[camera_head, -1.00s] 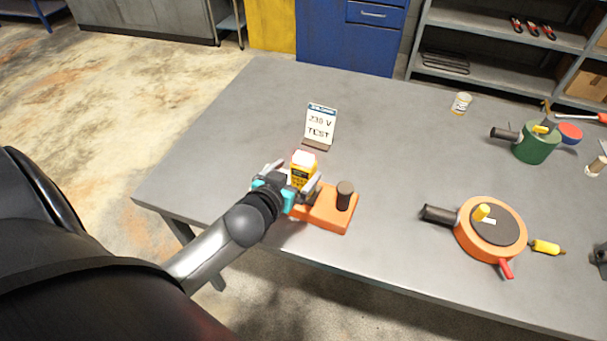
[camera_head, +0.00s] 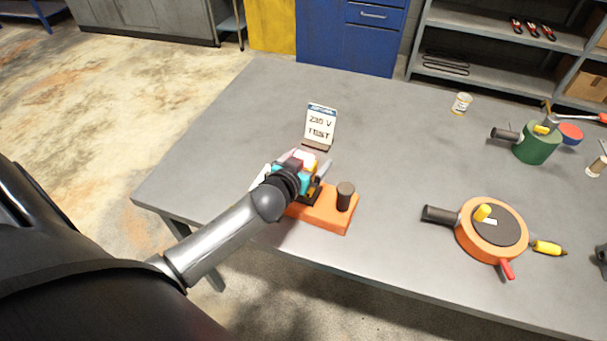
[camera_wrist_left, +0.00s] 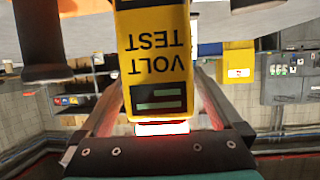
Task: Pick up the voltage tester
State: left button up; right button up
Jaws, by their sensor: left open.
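The voltage tester (camera_wrist_left: 157,50) is a yellow block with a black "VOLT TEST" label, upside down in the left wrist view. It stands between the two fingers of my open left gripper (camera_wrist_left: 160,105), with its near end close to the palm. A gap shows beside each finger. In the head view my left gripper (camera_head: 298,166) is over the left end of an orange stand (camera_head: 323,208) and hides most of the tester. Only a little of its pale top and yellow side (camera_head: 311,161) shows. My right gripper is not in view.
A "230 V TEST" sign (camera_head: 320,124) stands just behind the gripper. A dark knob (camera_head: 345,196) rises from the stand's right end. An orange round device (camera_head: 490,230) and a green one (camera_head: 536,143) are farther right. The back left of the grey table (camera_head: 235,120) is clear.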

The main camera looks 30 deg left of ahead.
pick_arm(q)
jog(key=c, duration=1.5)
grip_shut()
jog(key=shift+r, duration=0.1)
